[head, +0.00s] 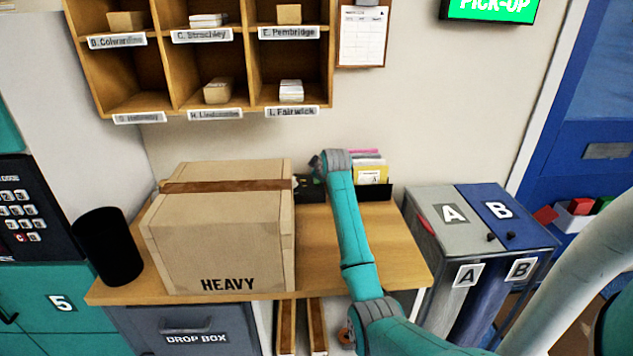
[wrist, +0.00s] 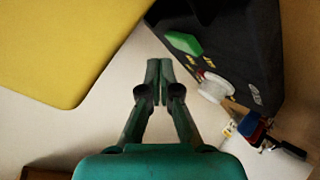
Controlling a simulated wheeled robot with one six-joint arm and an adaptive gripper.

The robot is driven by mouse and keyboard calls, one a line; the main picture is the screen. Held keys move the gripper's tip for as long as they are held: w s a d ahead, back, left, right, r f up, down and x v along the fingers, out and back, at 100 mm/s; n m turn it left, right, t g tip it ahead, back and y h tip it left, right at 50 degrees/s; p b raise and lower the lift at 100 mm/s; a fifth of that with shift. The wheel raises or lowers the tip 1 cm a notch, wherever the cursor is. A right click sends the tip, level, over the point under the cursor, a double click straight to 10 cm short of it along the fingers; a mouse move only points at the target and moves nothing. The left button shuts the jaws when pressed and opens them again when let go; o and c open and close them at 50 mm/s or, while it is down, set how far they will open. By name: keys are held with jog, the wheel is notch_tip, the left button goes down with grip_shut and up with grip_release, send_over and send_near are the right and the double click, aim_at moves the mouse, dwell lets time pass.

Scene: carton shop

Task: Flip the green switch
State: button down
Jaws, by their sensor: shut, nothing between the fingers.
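The green switch (wrist: 180,43) shows in the wrist view as a flat green piece on a black box (wrist: 238,55) with small yellow marks. My gripper (wrist: 158,68) is shut and empty, its fingertips together just below and left of the switch in the picture. I cannot tell whether they touch the black box. In the head view my gripper is mostly hidden at the back of the wooden counter (head: 392,262), beside the large carton (head: 220,238) marked HEAVY. I cannot make out the switch in the head view.
A yellow surface (wrist: 65,45) fills the wrist view's upper left. A white roll (wrist: 213,87) lies by the black box. In the head view, a black organizer (head: 377,192) stands behind my arm, pigeonholes (head: 165,58) hang above, and grey (head: 432,195) and blue (head: 482,193) bins stand right.

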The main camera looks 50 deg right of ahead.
aim_at(317, 183)
jog(key=shift+s+a+r, duration=0.1)
jog(key=shift+a+r, duration=0.05)
jog(key=shift+r, duration=1)
jog(key=shift+s+a+r, duration=0.1)
jog(key=shift+a+r, duration=0.05)
jog(key=shift+r, duration=0.95)
